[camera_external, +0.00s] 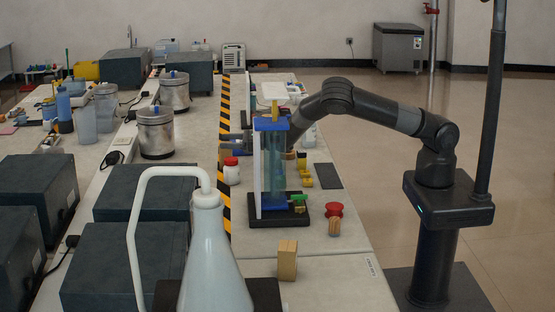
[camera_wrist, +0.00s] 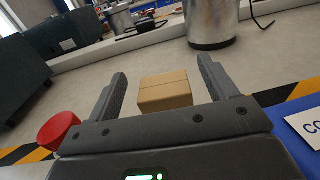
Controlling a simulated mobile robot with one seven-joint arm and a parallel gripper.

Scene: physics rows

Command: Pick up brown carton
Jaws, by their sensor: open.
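The brown carton (camera_wrist: 165,92) is a small tan box lying on the bench, seen between the two fingers in the wrist view. In the external view a tan patch of it (camera_external: 223,153) shows at the striped tape, partly hidden by my gripper. My gripper (camera_wrist: 162,70) is open, with one dark finger on each side of the carton and visible space on both sides. In the external view my gripper (camera_external: 234,144) reaches left behind the blue-topped apparatus. Whether the fingertips are level with the carton is hard to tell.
A white jar with a red lid (camera_external: 231,170) stands close to my gripper; its red lid (camera_wrist: 58,130) shows at left in the wrist view. A metal canister (camera_wrist: 212,22) stands beyond the carton. The blue-topped apparatus (camera_external: 271,125) stands beside my arm. Dark boxes (camera_external: 40,190) are at left.

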